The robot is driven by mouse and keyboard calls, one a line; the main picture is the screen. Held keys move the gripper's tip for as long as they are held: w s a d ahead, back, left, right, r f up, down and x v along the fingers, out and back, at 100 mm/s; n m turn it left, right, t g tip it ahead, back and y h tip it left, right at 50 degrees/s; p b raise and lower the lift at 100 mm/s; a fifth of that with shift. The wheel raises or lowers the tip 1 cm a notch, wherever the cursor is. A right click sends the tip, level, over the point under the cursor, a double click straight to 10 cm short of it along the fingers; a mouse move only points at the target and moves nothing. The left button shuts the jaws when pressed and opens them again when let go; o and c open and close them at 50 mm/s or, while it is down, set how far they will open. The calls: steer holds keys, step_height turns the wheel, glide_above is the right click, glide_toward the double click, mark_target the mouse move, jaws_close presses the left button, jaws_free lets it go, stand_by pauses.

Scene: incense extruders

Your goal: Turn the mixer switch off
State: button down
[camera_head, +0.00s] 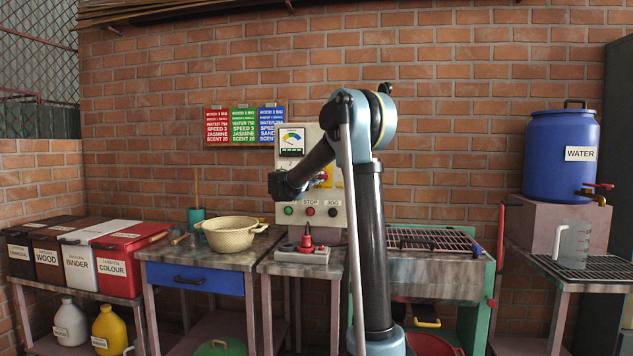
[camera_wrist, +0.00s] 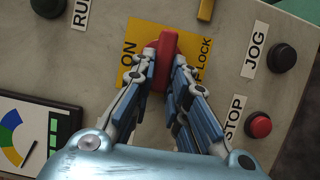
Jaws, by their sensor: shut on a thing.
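The red mixer switch handle (camera_wrist: 169,42) sits on a yellow plate (camera_wrist: 137,38) in the wrist view. The word ON is left of the handle and the partly covered OFF LOCK wording is right of it. The handle runs roughly up and down in that view, between the two words. My gripper (camera_wrist: 165,60) is shut on the handle, one finger on each side, covering its lower part. In the head view part of the yellow plate (camera_head: 327,180) shows on the grey control panel (camera_head: 338,215), beside my arm. The fingers are not clear there.
A red STOP button (camera_wrist: 258,124), a black JOG button (camera_wrist: 282,56) and a dark green RUN button (camera_wrist: 47,5) stand out around the switch. A gauge (camera_wrist: 22,135) is at lower left. A grey box with a red plug (camera_head: 306,242) lies on the bench below the panel.

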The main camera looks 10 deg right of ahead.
steer(key=shift+f, duration=0.15)
steer(key=c, duration=1.6)
jaws_free()
steer(key=shift+a, duration=0.1)
steer(key=shift+o, duration=0.2)
steer(key=v, duration=1.1)
steer(key=shift+s+a, duration=0.3)
steer(key=shift+f, duration=0.1)
